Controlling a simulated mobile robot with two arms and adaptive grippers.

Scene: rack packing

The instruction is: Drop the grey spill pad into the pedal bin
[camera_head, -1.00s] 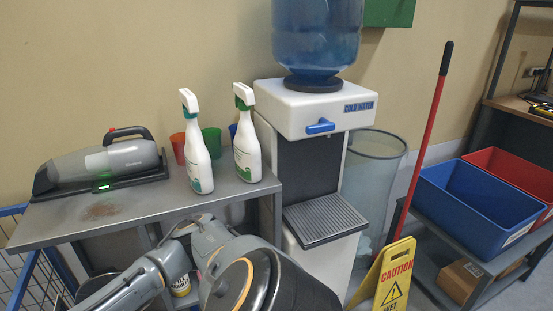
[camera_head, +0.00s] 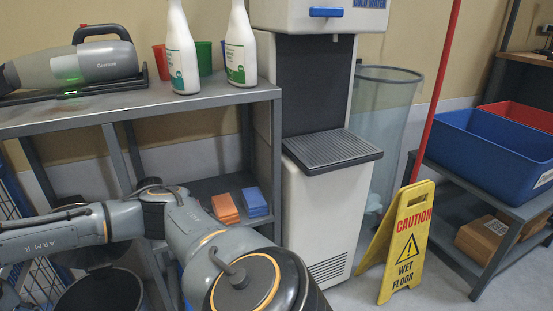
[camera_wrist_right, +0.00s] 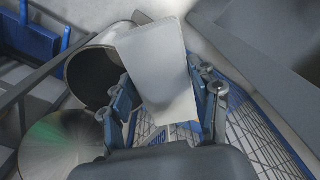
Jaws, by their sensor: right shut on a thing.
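The grey spill pad (camera_wrist_right: 158,62) is a flat pale grey sheet in the right wrist view. My right gripper (camera_wrist_right: 166,98) is shut on it, with a finger at each side. The pad's left edge overlaps the rim of an open round bin (camera_wrist_right: 90,76) with a dark inside, which looks like the pedal bin; I cannot tell how high the pad is above it. In the head view the dark round bin (camera_head: 98,297) shows at the bottom left, partly behind my arm. My right gripper is outside the head view. My left gripper is in neither view.
A blue wire basket (camera_wrist_right: 265,135) is beside the bin. A water cooler (camera_head: 315,225) and a yellow wet-floor sign (camera_head: 405,245) stand to the right.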

